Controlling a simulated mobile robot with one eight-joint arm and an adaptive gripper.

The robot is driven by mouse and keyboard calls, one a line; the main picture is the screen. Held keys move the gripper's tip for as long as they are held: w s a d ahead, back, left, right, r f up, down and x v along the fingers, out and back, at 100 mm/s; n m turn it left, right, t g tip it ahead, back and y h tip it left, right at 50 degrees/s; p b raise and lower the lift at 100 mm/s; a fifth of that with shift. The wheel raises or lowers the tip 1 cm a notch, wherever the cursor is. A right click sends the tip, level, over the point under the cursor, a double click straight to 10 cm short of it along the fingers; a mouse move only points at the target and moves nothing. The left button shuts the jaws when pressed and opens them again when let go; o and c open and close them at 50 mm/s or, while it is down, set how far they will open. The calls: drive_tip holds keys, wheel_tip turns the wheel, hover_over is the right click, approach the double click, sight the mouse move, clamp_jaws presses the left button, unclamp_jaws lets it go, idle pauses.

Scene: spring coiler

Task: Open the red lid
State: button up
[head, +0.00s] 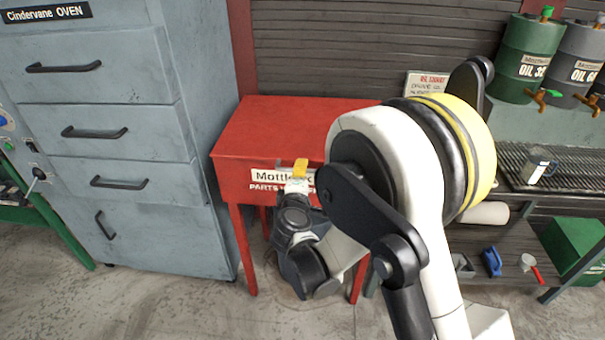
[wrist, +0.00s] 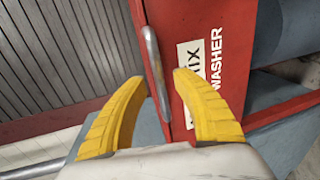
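The red lid (head: 265,130) is the flat top of a red parts washer (head: 245,187) in the head view, and it looks shut. A silver bar handle (wrist: 152,60) runs along a red edge beside the white label in the wrist view. My gripper (head: 300,168) is at the front of the washer, partly covering its label. In the wrist view my gripper's two yellow fingers (wrist: 158,80) are spread, with the near end of the handle between their tips. I cannot tell whether either finger touches it. My arm hides the washer's right side in the head view.
A grey oven cabinet (head: 120,140) stands close to the left of the washer. A slatted shutter (head: 340,50) is behind. Concrete floor (head: 170,305) is clear in front.

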drive_tip(key=shift+x, duration=0.75)
